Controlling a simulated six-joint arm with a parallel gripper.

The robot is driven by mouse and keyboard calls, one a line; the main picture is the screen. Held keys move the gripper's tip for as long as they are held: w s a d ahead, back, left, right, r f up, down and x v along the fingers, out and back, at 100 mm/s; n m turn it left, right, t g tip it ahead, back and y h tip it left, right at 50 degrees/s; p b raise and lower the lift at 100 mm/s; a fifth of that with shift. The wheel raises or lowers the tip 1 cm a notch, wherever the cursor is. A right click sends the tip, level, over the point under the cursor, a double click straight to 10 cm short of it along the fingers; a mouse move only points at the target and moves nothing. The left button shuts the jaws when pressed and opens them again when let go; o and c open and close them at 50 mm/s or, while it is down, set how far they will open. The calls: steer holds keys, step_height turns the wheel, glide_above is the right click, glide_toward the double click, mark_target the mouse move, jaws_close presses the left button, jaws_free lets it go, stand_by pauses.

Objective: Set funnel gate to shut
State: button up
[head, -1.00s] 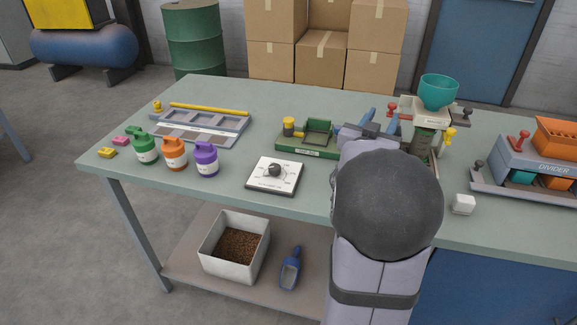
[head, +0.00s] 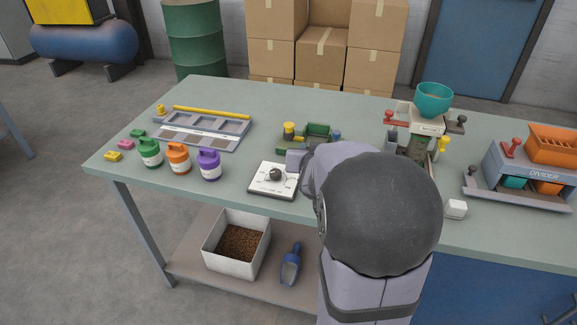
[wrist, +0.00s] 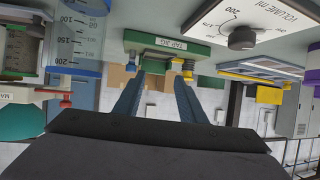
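The funnel (head: 433,100) is a teal bowl on top of the filler stand (head: 415,143) at the right of the table in the head view. A red-knobbed handle (head: 389,118) sticks out on its left, a dark knob (head: 462,119) on its right, and a yellow knob (head: 444,143) is lower down. I cannot tell which one works the gate. In the wrist view, which is upside down, the funnel (wrist: 20,122) is cut off at the left edge. My gripper (wrist: 157,88) is open and empty, its two dark blue fingers apart, away from the filler; the head view mostly hides it.
A green tap unit (head: 318,132) stands beyond my arm, and a white volume dial (head: 274,179) lies at the front. Three bottles (head: 178,158) and a grey tray (head: 203,130) are left. A divider (head: 530,175) is right, with a white cube (head: 456,209) nearby.

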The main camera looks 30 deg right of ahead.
steer(key=a+y, duration=0.1)
steer(key=a, duration=0.1)
steer(key=a+f+n+y+p, duration=0.1)
steer(key=a, duration=0.2)
steer(key=a+f+g+y+p, duration=0.1)
steer(key=a, duration=0.1)
steer(key=shift+s+a+n, duration=0.2)
steer(key=shift+s+n, duration=0.1)
steer(key=shift+s, duration=0.1)
steer(key=shift+s+a+f+g, duration=0.2)
steer(key=shift+a+f+g, duration=0.15)
steer(key=shift+a, duration=0.2)
steer(key=shift+r, duration=0.1)
